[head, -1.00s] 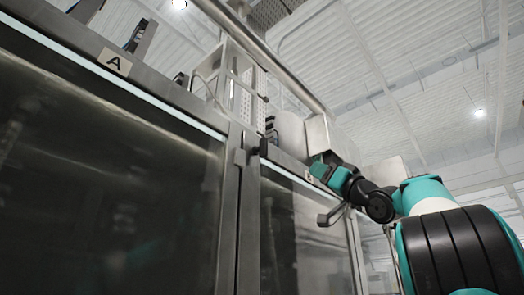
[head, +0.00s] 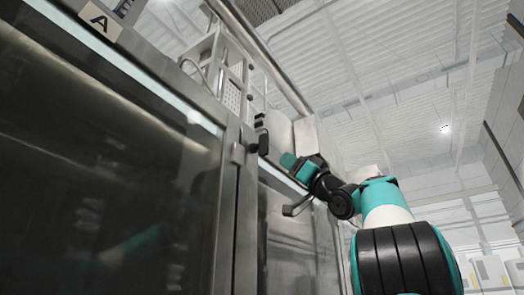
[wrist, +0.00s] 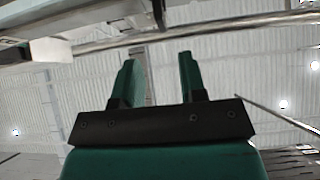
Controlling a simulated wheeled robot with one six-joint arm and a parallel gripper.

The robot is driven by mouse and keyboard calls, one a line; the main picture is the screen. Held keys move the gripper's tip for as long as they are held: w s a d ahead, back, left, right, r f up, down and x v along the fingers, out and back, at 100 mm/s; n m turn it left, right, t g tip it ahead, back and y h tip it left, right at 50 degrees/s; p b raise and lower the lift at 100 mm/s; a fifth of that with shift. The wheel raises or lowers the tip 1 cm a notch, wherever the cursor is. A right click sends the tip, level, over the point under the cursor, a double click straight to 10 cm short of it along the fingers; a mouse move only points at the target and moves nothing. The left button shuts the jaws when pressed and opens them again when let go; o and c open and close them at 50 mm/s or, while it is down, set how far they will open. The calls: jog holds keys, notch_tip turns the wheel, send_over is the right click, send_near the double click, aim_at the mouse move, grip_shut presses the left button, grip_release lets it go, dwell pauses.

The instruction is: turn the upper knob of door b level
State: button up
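Door B is the glass door (head: 288,235) right of the metal post in the head view. A small dark knob-like part (head: 262,141) sits at its upper left corner; I cannot make out which way it is turned. My gripper (head: 288,162) is right of and slightly below that part in the picture, apart from it, in front of the door's top edge. The door's label is hidden behind it. In the wrist view my gripper's two green fingers (wrist: 159,75) stand apart with nothing between them. No knob is recognisable in the wrist view.
Door A (head: 90,180) fills the left, with its label (head: 99,20) above. A metal post (head: 236,210) divides the doors. A long pipe (head: 262,58) runs overhead. A grey bent bar (head: 297,207) shows below my gripper. The right side is open room.

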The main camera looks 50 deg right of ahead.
aim_at(267, 146)
jog(key=p+x, duration=0.7)
jog(key=x, duration=0.4)
jog(key=shift+s+a+r, duration=0.1)
jog(key=shift+r, duration=0.05)
jog(key=shift+w+r+p, duration=0.35)
jog(key=shift+w+p, duration=0.05)
jog(key=shift+w, duration=0.2)
grip_shut()
